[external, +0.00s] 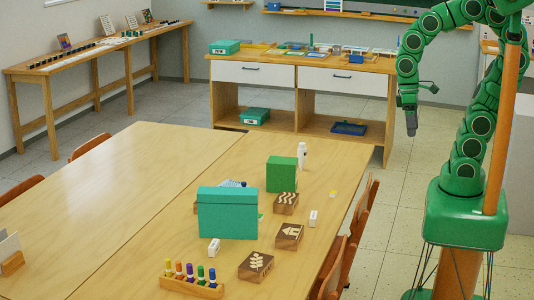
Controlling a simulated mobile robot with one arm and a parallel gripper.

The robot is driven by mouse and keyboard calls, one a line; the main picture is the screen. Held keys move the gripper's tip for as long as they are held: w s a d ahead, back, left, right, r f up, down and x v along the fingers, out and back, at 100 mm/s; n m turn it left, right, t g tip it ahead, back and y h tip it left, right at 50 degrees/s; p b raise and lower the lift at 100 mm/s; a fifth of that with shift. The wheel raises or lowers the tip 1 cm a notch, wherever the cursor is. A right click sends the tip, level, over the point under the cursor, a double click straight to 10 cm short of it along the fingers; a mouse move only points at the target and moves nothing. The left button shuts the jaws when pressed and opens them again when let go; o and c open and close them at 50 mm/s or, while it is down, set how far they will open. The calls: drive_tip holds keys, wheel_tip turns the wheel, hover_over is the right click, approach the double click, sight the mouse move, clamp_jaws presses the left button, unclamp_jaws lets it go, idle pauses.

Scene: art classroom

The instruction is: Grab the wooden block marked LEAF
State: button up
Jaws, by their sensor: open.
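In the external view, three dark wooden blocks with pale carved marks lie on the near right part of the light wooden table. The block with a leafy sprig mark (256,266), the leaf one, is nearest the front. A house-marked block (289,236) lies behind it to the right. A wave-marked block (286,203) lies farther back. My gripper (411,125) hangs pointing down at the end of my green arm, open and empty, right of the table and well away from the blocks. Its fingers look small from here.
A teal box (228,213) and a green box (281,174) stand beside the blocks. A rack of colored pegs (191,284) is left of the leaf block. Small white items (214,247) and a white bottle (302,155) stand nearby. Chairs (344,262) line the right edge. The table's left (90,220) is mostly clear.

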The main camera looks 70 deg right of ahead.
drive_tip(key=w+a+m+g+y, duration=0.1)
drive_tip(key=w+a+y, duration=0.2)
drive_tip(key=w+a, duration=0.55)
drive_tip(key=w+a+m+g+y, duration=0.15)
drive_tip(key=w+a+y, duration=0.25)
drive_tip(key=a, duration=1)
drive_tip(key=m+t+y, duration=0.5)
drive_tip(key=m+t, duration=0.1)
drive_tip(key=m, duration=1.1)
hover_over(262, 255)
drive_tip(key=shift+n, duration=0.25)
drive_tip(key=f, duration=2.3)
drive_tip(key=shift+s+a+f, duration=0.1)
drive_tip(key=shift+a+f, duration=0.15)
drive_tip(key=shift+f, duration=3.9)
drive_tip(key=shift+x, duration=1.5)
drive_tip(key=shift+r, duration=0.15)
drive_tip(key=shift+c, duration=0.5)
drive_tip(key=c, duration=1)
